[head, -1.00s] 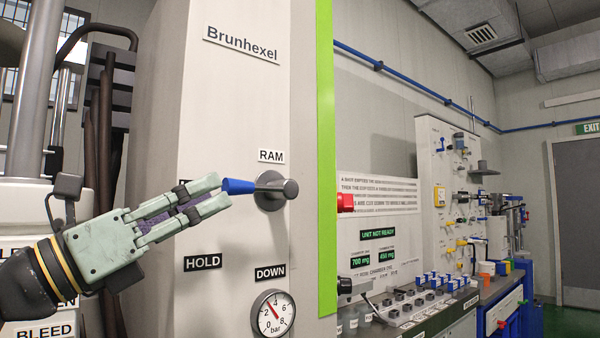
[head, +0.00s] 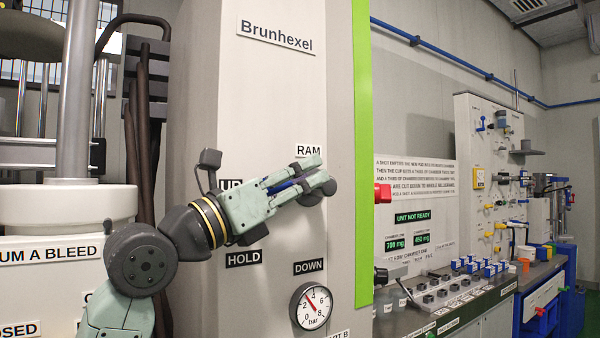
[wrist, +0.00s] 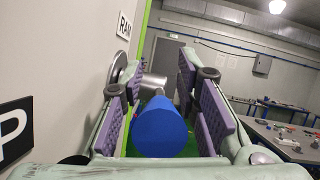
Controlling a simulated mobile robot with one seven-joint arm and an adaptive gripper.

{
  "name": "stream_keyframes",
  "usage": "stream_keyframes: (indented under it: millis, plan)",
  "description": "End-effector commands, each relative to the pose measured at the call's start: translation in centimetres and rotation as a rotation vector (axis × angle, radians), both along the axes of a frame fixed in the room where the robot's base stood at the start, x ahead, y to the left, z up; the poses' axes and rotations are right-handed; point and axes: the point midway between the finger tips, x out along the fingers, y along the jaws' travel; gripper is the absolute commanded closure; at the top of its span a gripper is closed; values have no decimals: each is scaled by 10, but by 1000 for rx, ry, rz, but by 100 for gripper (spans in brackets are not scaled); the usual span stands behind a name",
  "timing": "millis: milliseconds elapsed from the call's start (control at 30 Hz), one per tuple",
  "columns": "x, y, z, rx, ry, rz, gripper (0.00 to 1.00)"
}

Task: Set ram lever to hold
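The ram lever has a blue handle (wrist: 160,128) and a grey metal hub (head: 329,187) on the pale machine column, below the RAM label (head: 309,150). The handle points left, toward the UP label (head: 231,184), which is partly hidden by my gripper. The HOLD label (head: 243,259) is lower left of the hub and the DOWN label (head: 309,267) is below it. My gripper (head: 318,172) is open around the handle. In the wrist view the handle lies between the two purple pads, with a visible gap on the right; contact on the left is unclear.
A pressure gauge (head: 311,306) sits under the DOWN label. A green strip (head: 362,160) edges the column. A red knob (head: 382,193) juts out right of it. A bench with small parts (head: 450,300) runs along the right. Drum equipment (head: 50,205) stands at the left.

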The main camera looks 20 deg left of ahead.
Motion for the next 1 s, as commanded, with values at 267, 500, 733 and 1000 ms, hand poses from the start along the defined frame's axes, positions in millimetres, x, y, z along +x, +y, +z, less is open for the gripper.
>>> stream_keyframes:
  millis: [267,500,733,1000]
  plan:
    - [0,0,0,0,0,0,78]
    - [0,0,0,0,0,0,94]
    - [0,0,0,0,0,0,100]
    - [-1,0,0,0,0,0,100]
